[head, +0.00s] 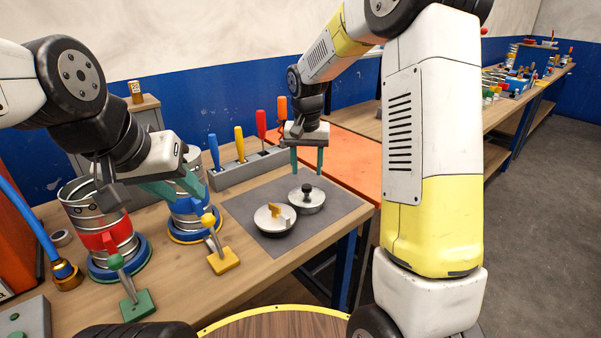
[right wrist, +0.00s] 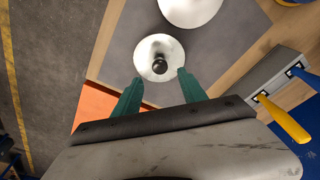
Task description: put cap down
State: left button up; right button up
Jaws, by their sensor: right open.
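A round metal cap with a black knob (head: 311,203) lies on the grey mat (head: 255,205). A second metal cap with a yellow handle (head: 268,222) lies on the mat just to its left and nearer. My right gripper (head: 307,168) is open and empty, fingers pointing down above the black-knob cap. In the right wrist view, the black-knob cap (right wrist: 153,46) sits just beyond the two open green fingertips (right wrist: 160,78). My left gripper (head: 196,196) is at the blue-banded metal duct (head: 182,222); its fingers overlap the duct and their gap is unclear.
A red-banded duct (head: 85,205) stands at the left in a blue ring. Green (head: 138,305) and yellow (head: 224,261) lever clamps stand in front. A grey rack (head: 245,170) with several coloured-handled tools is behind the mat. An orange surface (head: 345,160) lies to the right.

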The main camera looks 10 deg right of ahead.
jog(key=s+d+r+n+t+y, duration=0.1)
jog(key=s+d+r+t+y, duration=0.15)
jog(key=s+r, duration=1.2)
jog(key=s+d+f+n+t, duration=0.1)
jog(key=s+f+t, duration=0.1)
jog(key=s, duration=1)
jog(key=shift+s+d+n, duration=0.15)
jog(key=shift+s+n, duration=0.1)
jog(key=shift+n, duration=0.15)
